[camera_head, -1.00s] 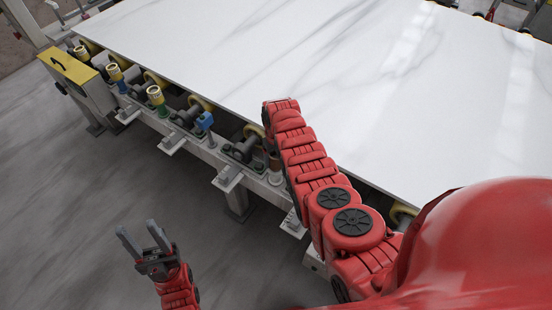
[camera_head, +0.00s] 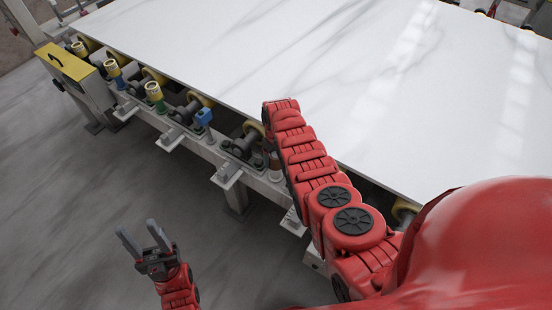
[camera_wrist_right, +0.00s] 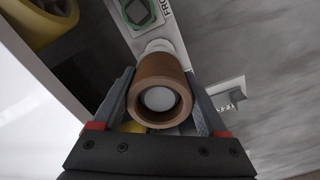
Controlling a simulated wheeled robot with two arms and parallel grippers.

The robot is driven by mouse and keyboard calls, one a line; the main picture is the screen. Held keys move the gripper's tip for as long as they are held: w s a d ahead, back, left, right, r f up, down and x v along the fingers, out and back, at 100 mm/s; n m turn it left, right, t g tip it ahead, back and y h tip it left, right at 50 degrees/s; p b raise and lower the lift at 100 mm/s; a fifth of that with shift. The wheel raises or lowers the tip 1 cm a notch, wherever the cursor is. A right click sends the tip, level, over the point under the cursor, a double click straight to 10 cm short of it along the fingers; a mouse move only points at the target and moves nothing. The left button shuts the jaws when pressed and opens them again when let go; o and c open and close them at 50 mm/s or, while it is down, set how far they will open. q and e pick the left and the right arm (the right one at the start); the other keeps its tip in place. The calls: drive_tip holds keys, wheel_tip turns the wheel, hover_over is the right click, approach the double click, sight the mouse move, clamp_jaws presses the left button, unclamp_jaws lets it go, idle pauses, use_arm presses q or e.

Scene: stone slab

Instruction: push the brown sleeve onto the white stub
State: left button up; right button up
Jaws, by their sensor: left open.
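The brown sleeve (camera_wrist_right: 163,68) is in the middle of the right wrist view, its open end facing the camera. The white stub (camera_wrist_right: 158,98) shows inside its bore, and a white part also shows beyond its far end, so the sleeve sits around the stub. My right gripper (camera_wrist_right: 160,80) has one finger along each side of the sleeve and appears shut on it. In the head view my right arm mostly hides this spot. My left gripper (camera_head: 142,235) is open and empty above the floor, well away from the frame.
A large white marble slab (camera_head: 330,70) lies on rollers beside the work spot. Along the frame stand a blue valve (camera_head: 204,117), a green fitting with yellow cap (camera_head: 155,95) and a yellow-topped box (camera_head: 70,65). The grey floor at left is free.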

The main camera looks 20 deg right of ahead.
drive_tip(key=o, duration=0.4)
drive_tip(key=shift+c, duration=0.2)
drive_tip(key=shift+r, duration=0.4)
wheel_tip(320, 180, up, 8)
drive_tip(key=shift+w+f+b, duration=0.1)
drive_tip(key=shift+f+b, duration=0.15)
drive_tip(key=shift+b, duration=0.65)
wheel_tip(320, 180, up, 9)
drive_tip(key=p, duration=0.5)
drive_tip(key=shift+p, duration=0.35)
